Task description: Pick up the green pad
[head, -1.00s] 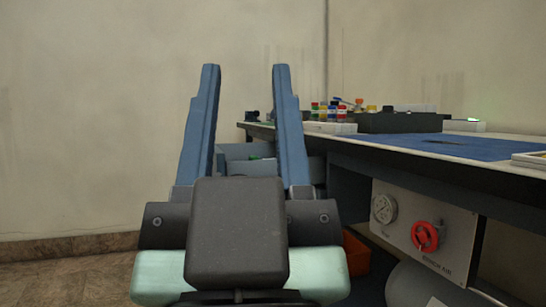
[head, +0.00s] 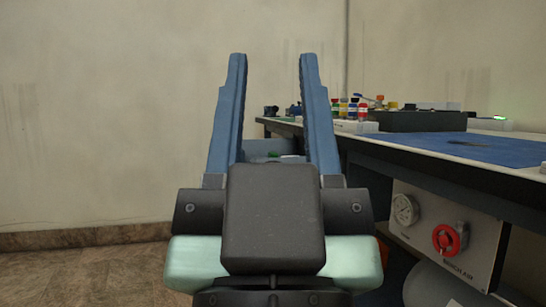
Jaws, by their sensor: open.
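My gripper (head: 272,58) is open, with its two blue fingers pointing up and apart and nothing between the tips. I cannot clearly make out a green pad. A small bit of green (head: 275,154) shows low between the fingers, in or at a blue-grey bin (head: 262,146) beyond the gripper. It is mostly hidden by the bin and my gripper, so I cannot tell what it is.
A workbench (head: 420,158) with a blue mat (head: 450,147) runs along the right. Several small coloured bottles (head: 345,109) stand at its far end, near a dark box (head: 420,120). A panel with a red valve wheel (head: 447,240) hangs under it. Floor at left is clear.

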